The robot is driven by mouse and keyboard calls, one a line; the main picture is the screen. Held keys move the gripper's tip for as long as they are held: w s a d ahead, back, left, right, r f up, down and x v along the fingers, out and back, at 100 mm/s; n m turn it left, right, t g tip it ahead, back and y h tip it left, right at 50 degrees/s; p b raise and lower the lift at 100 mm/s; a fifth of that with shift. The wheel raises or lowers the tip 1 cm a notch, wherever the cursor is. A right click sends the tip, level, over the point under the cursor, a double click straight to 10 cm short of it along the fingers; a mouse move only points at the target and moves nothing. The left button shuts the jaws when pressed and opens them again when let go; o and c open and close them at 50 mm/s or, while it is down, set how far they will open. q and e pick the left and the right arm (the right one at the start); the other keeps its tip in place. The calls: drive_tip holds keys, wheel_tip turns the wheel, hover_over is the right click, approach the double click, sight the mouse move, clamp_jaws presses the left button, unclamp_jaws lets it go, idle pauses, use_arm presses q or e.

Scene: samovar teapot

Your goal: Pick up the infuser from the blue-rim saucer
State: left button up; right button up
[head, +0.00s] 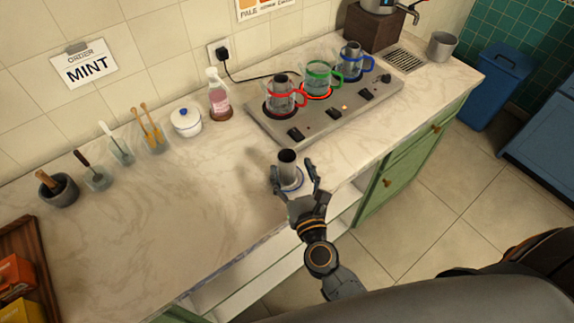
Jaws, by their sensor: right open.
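The infuser (287,161) is a dark metal cylinder, standing upright on the blue-rim saucer (298,185) near the counter's front edge. The saucer is partly hidden by my right gripper (294,176). My right gripper is open, its two fingers pointing at the infuser, one on each side of it; I cannot tell whether they touch it. My left gripper is not in view.
The counter left of the saucer is clear.

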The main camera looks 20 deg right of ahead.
sight(289, 163)
drive_tip(key=w, duration=0.1)
drive_tip(key=w+p, duration=0.1)
drive_tip(key=w, duration=0.2)
drive_tip(key=shift+r, duration=0.35)
drive_tip(key=shift+w+f, duration=0.15)
drive_tip(key=shift+w, duration=0.15)
drive_tip(key=shift+s, duration=0.1)
drive_tip(key=shift+c, duration=0.4)
drive_tip(key=c, duration=1.3)
drive_tip(key=shift+p, duration=0.3)
